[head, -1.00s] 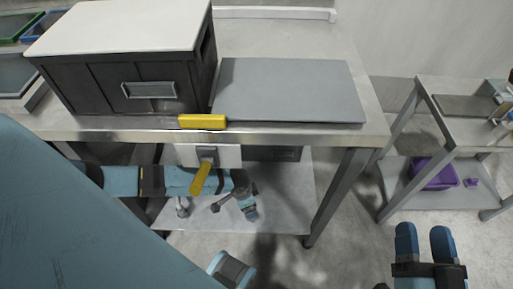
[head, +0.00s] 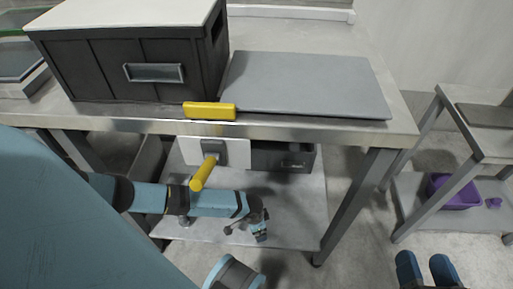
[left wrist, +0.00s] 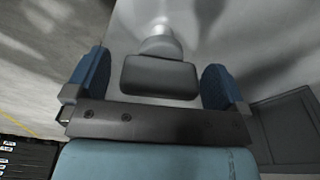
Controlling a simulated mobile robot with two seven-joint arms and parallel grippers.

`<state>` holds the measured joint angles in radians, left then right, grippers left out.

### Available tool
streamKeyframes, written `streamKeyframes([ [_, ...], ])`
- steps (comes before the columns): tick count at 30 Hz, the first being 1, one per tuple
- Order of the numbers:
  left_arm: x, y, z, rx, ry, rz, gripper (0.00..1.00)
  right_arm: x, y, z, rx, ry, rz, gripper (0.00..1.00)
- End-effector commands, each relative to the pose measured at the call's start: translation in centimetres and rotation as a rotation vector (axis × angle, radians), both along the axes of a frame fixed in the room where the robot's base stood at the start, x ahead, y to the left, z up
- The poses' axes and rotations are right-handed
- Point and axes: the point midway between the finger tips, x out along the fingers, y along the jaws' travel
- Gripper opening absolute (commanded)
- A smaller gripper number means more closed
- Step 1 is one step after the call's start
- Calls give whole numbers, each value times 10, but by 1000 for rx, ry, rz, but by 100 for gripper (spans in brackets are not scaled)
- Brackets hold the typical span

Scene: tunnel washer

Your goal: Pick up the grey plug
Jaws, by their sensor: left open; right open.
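In the left wrist view, a dark grey rounded block (left wrist: 160,77) with a paler round stem behind it lies between the two blue fingers of my left gripper (left wrist: 157,80). It looks like the grey plug; I cannot tell whether the fingers touch it. My left gripper (head: 258,226) is open, low over the lower shelf under the table in the head view. A small grey piece (head: 229,230) shows beside its fingers there, too small to identify surely. My right gripper (head: 425,264) is open and empty at the bottom right edge of the head view.
The steel table (head: 330,125) carries a dark crate (head: 125,70), a grey board (head: 305,84) and a yellow handle (head: 209,111). A second yellow handle (head: 204,173) hangs below the front edge. The lower shelf (head: 300,220) lies beneath. A side table (head: 485,140) with a purple bin (head: 458,193) stands right.

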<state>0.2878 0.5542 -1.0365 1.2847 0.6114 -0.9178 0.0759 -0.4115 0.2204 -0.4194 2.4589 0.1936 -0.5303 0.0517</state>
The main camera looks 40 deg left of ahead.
Motion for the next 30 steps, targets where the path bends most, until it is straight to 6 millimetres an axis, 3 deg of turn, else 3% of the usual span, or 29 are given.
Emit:
streamKeyframes([
  [9, 1, 0, -5, 0, 0, 0, 98, 0, 0, -4, -8, 14, 6, 60],
  [15, 1, 0, -5, 0, 0, -1, 52, 0, 0, -4, -8, 14, 6, 60],
  [18, 1, 0, -5, 0, 0, -1, 43, 0, 0, -4, -8, 14, 6, 60],
  [25, 1, 0, 0, 0, -1, -1, 43, 0, 0, 0, -8, 10, 5, 60],
  [30, 0, 0, 30, 0, -2, -2, 43, 0, -1, 24, 30, -43, -19, 60],
])
